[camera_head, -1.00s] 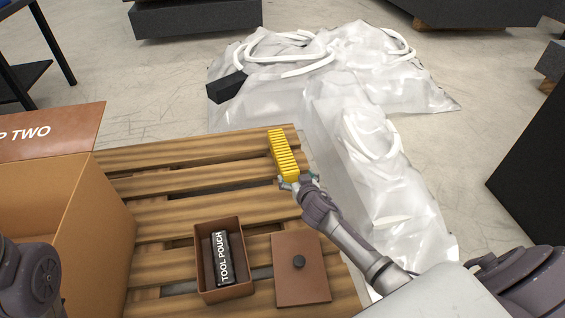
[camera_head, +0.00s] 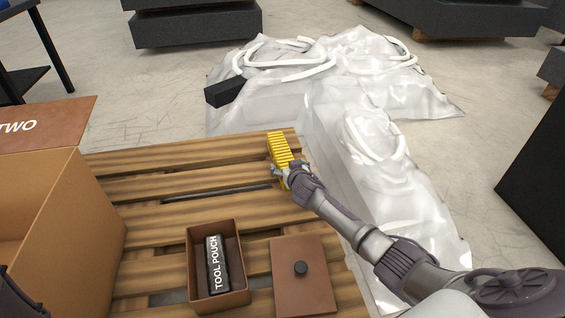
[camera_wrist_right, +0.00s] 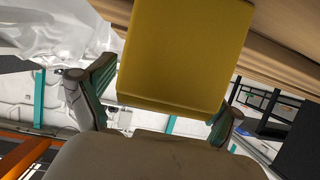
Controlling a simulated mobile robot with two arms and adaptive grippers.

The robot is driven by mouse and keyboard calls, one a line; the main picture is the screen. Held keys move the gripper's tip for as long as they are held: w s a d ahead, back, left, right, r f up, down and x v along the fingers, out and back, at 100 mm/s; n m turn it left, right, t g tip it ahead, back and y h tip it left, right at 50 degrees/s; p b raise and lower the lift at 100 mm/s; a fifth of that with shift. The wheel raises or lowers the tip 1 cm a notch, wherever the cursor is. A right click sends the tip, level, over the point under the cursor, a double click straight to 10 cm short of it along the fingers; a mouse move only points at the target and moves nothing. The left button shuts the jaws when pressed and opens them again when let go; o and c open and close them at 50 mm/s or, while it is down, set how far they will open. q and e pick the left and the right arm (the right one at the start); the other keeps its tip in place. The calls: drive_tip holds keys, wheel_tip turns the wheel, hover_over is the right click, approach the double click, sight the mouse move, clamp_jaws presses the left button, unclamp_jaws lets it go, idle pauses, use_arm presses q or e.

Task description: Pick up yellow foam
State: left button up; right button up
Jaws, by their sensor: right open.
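The yellow foam (camera_head: 279,147) is a ribbed yellow block at the far right corner of the wooden pallet. My right gripper (camera_head: 287,172) is at its near end, with its fingers open. In the right wrist view the yellow foam (camera_wrist_right: 185,50) fills the upper middle, and its near end lies between the two spread fingers of my right gripper (camera_wrist_right: 155,105). A gap shows at the left finger; the right finger is close to the foam's corner, and I cannot tell whether it touches.
The slatted pallet (camera_head: 150,187) holds an open brown box (camera_head: 217,295) with a black tool pouch (camera_head: 217,262), a brown lid (camera_head: 302,285) with a black knob, and a large cardboard box (camera_head: 85,240). Crumpled plastic sheeting (camera_head: 400,200) lies right and behind. A black block (camera_head: 224,92) rests on it.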

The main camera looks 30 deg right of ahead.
drive_tip(key=shift+s, duration=0.1)
drive_tip(key=c, duration=1.3)
drive_tip(key=shift+o, duration=0.2)
